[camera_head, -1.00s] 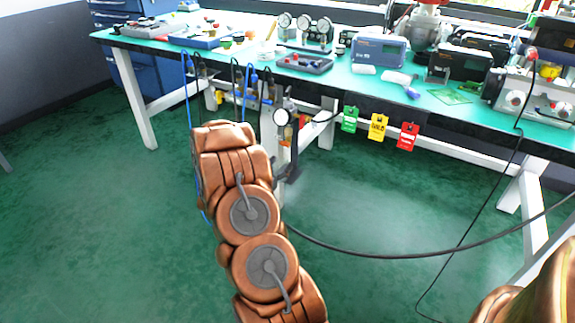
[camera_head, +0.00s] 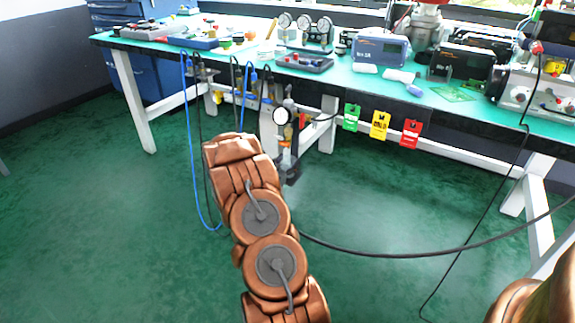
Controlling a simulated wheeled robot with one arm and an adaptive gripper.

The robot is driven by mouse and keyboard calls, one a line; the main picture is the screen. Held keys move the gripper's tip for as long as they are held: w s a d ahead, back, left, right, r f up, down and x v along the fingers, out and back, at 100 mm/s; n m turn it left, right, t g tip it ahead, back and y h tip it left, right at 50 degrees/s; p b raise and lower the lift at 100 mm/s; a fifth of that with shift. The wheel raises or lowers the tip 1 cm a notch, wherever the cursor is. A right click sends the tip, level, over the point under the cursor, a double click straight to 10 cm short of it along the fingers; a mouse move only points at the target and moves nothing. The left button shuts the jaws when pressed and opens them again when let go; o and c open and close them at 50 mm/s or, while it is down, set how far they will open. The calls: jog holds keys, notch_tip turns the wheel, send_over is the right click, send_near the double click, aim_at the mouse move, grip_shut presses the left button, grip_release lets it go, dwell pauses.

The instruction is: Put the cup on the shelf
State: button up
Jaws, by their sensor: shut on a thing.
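My copper-coloured arm reaches up from the bottom middle towards the front of the workbench. Only a dark part of my gripper (camera_head: 290,171) shows, past the right side of the arm's end, low in front of a white bench leg. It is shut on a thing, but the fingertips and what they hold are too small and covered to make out. A small white and orange patch shows just above the dark part; I cannot tell if it is the cup. I cannot pick out a cup or a shelf for certain elsewhere.
The green-topped workbench (camera_head: 345,83) is crowded with instruments, including a blue-grey meter (camera_head: 381,48). A black hose (camera_head: 400,254) crosses the right side. The left floor is clear.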

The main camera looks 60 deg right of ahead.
jog(key=o, duration=1.1)
jog(key=shift+f, duration=0.1)
jog(key=shift+c, duration=0.2)
